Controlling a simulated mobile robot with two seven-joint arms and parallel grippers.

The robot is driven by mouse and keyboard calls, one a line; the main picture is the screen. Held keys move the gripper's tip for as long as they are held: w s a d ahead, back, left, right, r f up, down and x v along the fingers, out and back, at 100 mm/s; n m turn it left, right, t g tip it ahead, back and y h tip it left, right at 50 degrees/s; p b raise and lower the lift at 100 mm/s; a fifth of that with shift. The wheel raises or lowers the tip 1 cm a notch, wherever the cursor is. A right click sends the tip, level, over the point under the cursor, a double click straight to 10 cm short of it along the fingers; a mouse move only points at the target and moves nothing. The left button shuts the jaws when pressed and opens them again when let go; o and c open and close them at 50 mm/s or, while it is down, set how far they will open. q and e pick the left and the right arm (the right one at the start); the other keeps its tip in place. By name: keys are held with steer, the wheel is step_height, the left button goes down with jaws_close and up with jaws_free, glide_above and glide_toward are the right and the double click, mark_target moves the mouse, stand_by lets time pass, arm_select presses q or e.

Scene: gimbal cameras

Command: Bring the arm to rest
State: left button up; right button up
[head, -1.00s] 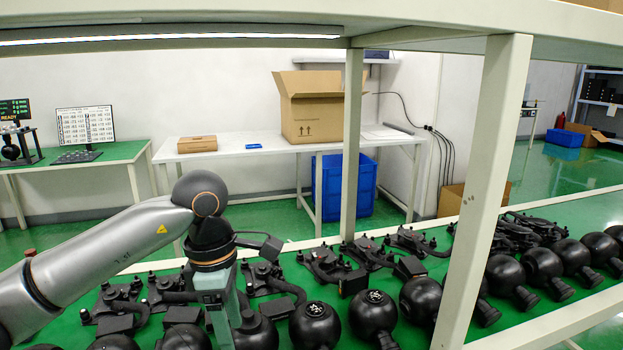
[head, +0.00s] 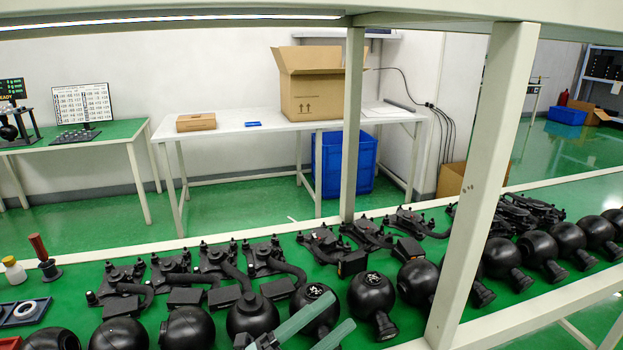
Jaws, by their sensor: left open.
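My left gripper (head: 342,309) shows at the bottom centre of the head view. Its two pale green fingers point up and to the right, apart from each other with nothing between them. The fingers overlap the front row of black camera spheres (head: 252,314) in the picture; I cannot tell how high above the shelf they are. Most of the left arm is out of the picture. My right gripper is not in view.
Black gimbal brackets (head: 278,258) lie behind the spheres on the green shelf (head: 190,240). A pale upright post (head: 482,190) stands right of centre. A brown-handled tool (head: 41,252), a small bottle (head: 14,270) and a grey tray (head: 25,312) are at the left.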

arm_select(q)
steer(key=s+a+f+n+t+y+p, duration=0.1)
steer(key=a+f+n+t+y, duration=0.1)
steer(key=a+f+n+y, duration=0.6)
steer(key=a+f+n+t+y, duration=0.35)
steer(key=f+n+y, duration=0.25)
steer(key=f+n, duration=0.5)
steer(key=s+a+f+n+g+y, duration=0.2)
steer(key=s+a+f+n+g, duration=0.1)
steer(key=s+f, duration=0.4)
steer(key=s+a+f+n+g+y, duration=0.2)
steer(key=s+a+f+n+g, duration=0.1)
steer(key=s+f, duration=0.4)
steer(key=shift+s+a+g+p, duration=0.3)
steer(key=shift+a+g, duration=0.25)
steer(key=shift+a, duration=0.35)
